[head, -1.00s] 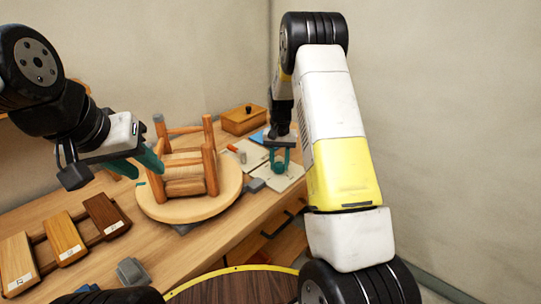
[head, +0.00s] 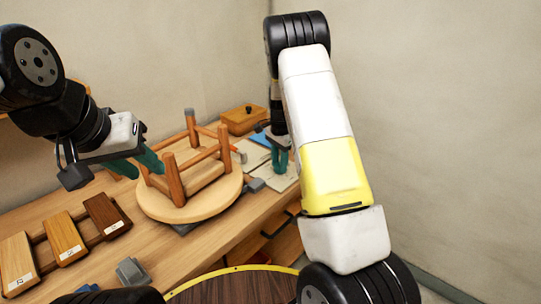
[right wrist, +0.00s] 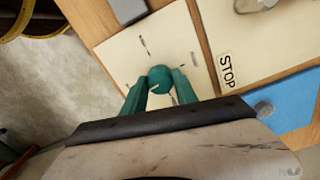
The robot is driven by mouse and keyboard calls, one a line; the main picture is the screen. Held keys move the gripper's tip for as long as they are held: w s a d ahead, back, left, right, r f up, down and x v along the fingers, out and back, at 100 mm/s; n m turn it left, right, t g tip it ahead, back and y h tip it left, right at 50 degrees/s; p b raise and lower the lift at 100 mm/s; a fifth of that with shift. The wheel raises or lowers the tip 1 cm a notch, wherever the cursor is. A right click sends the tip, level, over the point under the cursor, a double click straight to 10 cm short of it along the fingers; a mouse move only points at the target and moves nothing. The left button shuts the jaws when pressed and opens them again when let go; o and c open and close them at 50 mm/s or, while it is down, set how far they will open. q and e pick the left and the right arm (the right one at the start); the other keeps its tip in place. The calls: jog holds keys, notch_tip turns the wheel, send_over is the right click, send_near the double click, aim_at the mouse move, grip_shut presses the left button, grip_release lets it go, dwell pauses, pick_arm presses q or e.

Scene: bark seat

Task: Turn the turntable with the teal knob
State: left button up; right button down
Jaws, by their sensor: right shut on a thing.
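The round wooden turntable (head: 212,208) sits on the workbench in the head view. A small wooden stool (head: 205,172) stands on it with its legs pointing up. In the right wrist view the round teal knob (right wrist: 160,75) lies between the teal fingers of my right gripper (right wrist: 160,84), which is shut on it. In the head view my right gripper (head: 279,158) is to the right of the turntable; the knob is hidden there. My left gripper (head: 137,167) is open, its fingers apart, over the turntable's left side near the stool legs; contact cannot be told.
Several labelled wooden sample boards (head: 65,237) lie at the left of the bench. A grey block (head: 132,271) is at the front edge. A wooden box (head: 241,120) stands at the back. A cream card (right wrist: 150,45) and a STOP label (right wrist: 226,70) lie near my right gripper.

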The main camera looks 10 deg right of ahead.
aim_at(279, 164)
jog(key=shift+w+r+m, duration=0.1)
jog(key=shift+m, duration=0.4)
jog(key=c, duration=1)
grip_release()
jog(key=shift+o, duration=0.2)
jog(key=shift+r, duration=3.85)
